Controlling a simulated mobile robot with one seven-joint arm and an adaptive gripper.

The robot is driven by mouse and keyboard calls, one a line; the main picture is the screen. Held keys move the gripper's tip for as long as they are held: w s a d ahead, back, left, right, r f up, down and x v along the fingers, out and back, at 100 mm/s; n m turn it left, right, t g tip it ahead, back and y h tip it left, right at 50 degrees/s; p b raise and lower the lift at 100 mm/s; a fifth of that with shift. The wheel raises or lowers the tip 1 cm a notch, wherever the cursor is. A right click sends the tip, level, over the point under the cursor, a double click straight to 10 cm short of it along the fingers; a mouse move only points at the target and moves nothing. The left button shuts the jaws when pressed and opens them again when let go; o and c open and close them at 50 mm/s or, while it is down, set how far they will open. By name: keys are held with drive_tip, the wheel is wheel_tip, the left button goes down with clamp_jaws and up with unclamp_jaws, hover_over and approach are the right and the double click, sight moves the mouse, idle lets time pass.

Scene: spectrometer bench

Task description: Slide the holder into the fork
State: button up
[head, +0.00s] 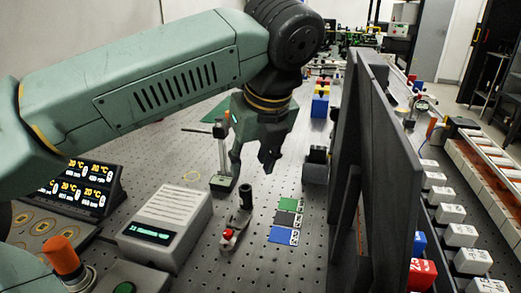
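My gripper (253,170) points down above the bench, with its two fingers apart and nothing seen between them. A short black upright cylinder (245,196), which looks like the holder, stands on the bench below and in front of it. A small light piece with a red knob (228,236) lies just in front of the cylinder; it may be the fork, but its shape is too small to tell. I cannot tell whether the two touch.
A tall dark panel (385,170) rises at the right. A white box with a display (166,225) stands at the left, near a dark readout screen (82,187). Green, black and blue cards (282,235) lie right of the cylinder.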

sight(245, 204)
drive_tip(key=p+x, duration=0.1)
drive_tip(key=x, duration=0.9)
drive_tip(key=shift+p, duration=0.4)
drive_tip(key=shift+c, duration=0.6)
clamp_jaws()
